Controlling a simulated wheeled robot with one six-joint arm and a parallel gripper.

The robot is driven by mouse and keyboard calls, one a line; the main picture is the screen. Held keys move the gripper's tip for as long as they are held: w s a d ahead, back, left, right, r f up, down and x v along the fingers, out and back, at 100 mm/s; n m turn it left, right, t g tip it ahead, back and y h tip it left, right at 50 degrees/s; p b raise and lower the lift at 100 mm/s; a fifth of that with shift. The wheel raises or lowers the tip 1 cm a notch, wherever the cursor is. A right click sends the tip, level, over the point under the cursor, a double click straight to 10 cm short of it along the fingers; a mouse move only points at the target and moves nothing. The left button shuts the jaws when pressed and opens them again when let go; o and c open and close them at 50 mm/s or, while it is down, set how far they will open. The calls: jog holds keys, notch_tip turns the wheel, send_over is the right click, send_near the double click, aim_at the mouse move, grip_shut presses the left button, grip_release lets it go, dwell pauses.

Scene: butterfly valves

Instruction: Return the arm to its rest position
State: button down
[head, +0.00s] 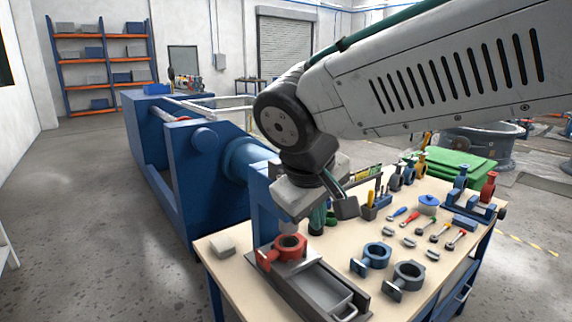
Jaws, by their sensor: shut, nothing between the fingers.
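My arm reaches in from the right and its wrist bends down over the workbench. My gripper (344,206) is shut and empty, seen partly behind the grey head of a small blue press (264,205). It is above the bench top, apart from the parts lying there.
The workbench (330,247) holds several hand tools, a blue vise (462,205), a round blue part (428,201) and several small grey parts. A grey tray (325,290) is at the front. A large blue machine (195,165) stands at the left. Open floor (80,200) lies left.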

jog(key=s+d+f+m+g+y, duration=0.1)
jog(key=s+d+f+m, duration=0.2)
jog(key=s+d, duration=0.5)
jog(key=s+d+f+m+g+y, duration=0.1)
jog(key=s+d+f+m+g, duration=0.1)
jog(key=s+d, duration=0.7)
jog(key=shift+d+f+m, duration=0.65)
jog(key=shift+d+m, duration=0.65)
jog(key=shift+d, duration=1.2)
